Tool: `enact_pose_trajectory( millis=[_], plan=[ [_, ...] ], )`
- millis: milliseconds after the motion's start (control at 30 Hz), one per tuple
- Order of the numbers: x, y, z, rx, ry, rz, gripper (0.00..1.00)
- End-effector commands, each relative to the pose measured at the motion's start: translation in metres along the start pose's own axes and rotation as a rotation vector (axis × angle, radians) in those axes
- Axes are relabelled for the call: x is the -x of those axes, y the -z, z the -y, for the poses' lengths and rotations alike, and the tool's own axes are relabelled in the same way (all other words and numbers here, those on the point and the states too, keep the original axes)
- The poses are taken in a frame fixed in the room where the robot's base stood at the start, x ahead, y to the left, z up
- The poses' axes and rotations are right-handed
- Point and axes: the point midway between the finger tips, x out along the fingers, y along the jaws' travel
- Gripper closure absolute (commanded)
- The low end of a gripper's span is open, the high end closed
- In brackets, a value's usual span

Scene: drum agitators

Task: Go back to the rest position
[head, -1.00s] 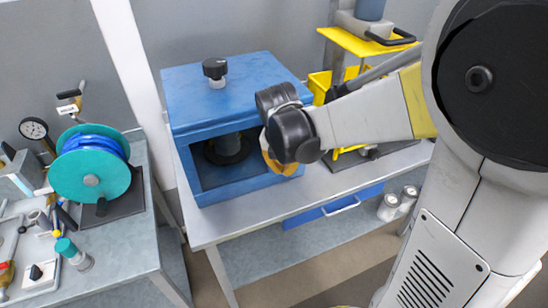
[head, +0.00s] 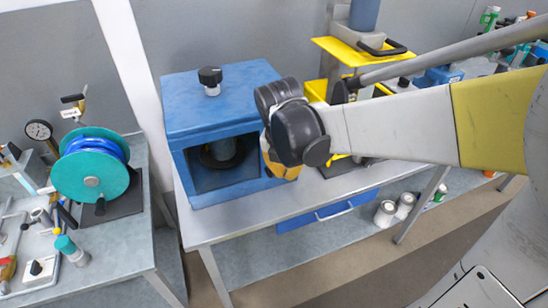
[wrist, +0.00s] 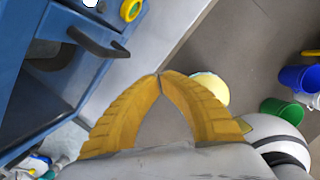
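My gripper (wrist: 160,75) shows in the wrist view with its two yellow ribbed fingers meeting at the tips. Nothing shows between the tips. In the head view my gripper (head: 277,163) is mostly hidden behind my black wrist joint, in front of the right side of the blue open-fronted box (head: 213,119). I cannot tell from this view whether it touches the box. The box, with a black knob on top and a dark cylinder inside, also shows at the left of the wrist view (wrist: 52,112).
A grey bench (head: 235,220) carries the box and a yellow stand (head: 358,52). A teal hose reel (head: 90,168) stands on the left bench. Cans (head: 385,213) sit on the lower shelf. Blue (wrist: 291,78) and green (wrist: 272,108) buckets stand on the floor. The front floor is open.

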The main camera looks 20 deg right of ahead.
Motion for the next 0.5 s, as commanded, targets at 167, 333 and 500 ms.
enact_pose_trajectory(
  millis=[167, 333, 500],
  plan=[
    [0.032, -0.003, 0.006, 0.000, 0.000, 0.000, 1.00],
    [0.041, -0.002, 0.009, -0.033, -0.006, 0.002, 1.00],
    [0.037, 0.015, 0.017, -0.356, -0.066, 0.020, 1.00]
  ],
)
